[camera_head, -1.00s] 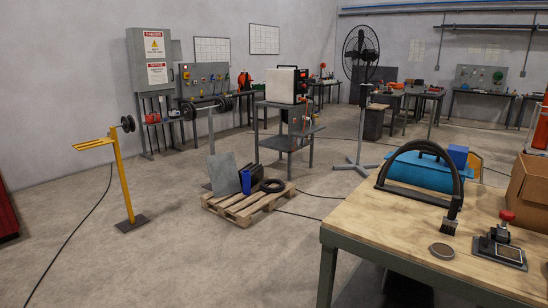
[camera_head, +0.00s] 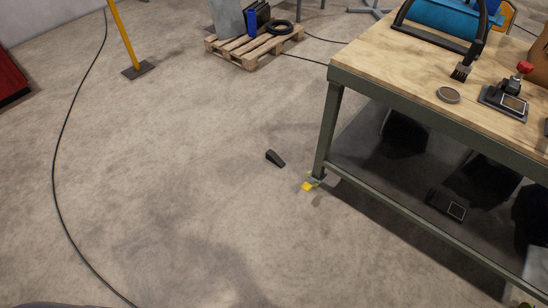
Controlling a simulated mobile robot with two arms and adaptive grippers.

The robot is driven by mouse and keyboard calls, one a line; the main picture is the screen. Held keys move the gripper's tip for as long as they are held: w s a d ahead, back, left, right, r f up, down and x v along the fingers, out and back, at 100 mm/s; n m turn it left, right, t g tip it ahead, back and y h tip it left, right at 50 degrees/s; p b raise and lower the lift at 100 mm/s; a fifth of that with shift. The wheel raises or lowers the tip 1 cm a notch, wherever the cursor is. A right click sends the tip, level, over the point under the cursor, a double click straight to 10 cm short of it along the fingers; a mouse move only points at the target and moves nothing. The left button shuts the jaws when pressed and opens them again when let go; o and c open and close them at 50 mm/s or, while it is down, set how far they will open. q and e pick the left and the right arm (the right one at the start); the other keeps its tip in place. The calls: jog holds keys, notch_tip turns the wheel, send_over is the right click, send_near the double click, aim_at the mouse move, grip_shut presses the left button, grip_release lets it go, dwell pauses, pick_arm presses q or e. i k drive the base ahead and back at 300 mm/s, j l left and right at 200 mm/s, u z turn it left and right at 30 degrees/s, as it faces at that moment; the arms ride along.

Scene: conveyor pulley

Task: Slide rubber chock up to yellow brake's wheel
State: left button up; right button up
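The rubber chock (camera_head: 275,159) is a small dark wedge lying on the concrete floor, left of the workbench's near left leg. The yellow brake (camera_head: 307,187) is a small yellow tab at the foot of that leg. The brake's wheel (camera_head: 318,178) sits at the bottom of the leg and is small and partly hidden. The chock lies up and to the left of the brake, with a gap of bare floor between them. Neither of my grippers shows in the head view.
The workbench (camera_head: 345,78) has a wooden top and a dark lower shelf (camera_head: 390,170). A black cable (camera_head: 57,170) curves along the floor at left. A pallet (camera_head: 250,50) and a yellow post (camera_head: 122,38) stand farther back. The floor left of the bench is open.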

aim_at(272, 156)
jog(key=i+j+z, duration=0.1)
jog(key=z, duration=0.25)
jog(key=i+j+z, duration=0.15)
jog(key=z, duration=0.25)
jog(key=i+j+z, duration=0.1)
jog(key=i+j, duration=0.4)
jog(key=j, duration=0.2)
jog(key=i+j+z, duration=0.15)
jog(key=j, duration=0.2)
jog(key=i+j, duration=0.3)
jog(key=i+j+z, duration=0.15)
jog(key=j, duration=0.3)
jog(key=i+j, duration=0.25)
jog(key=j, duration=0.15)
jog(key=z, duration=0.05)
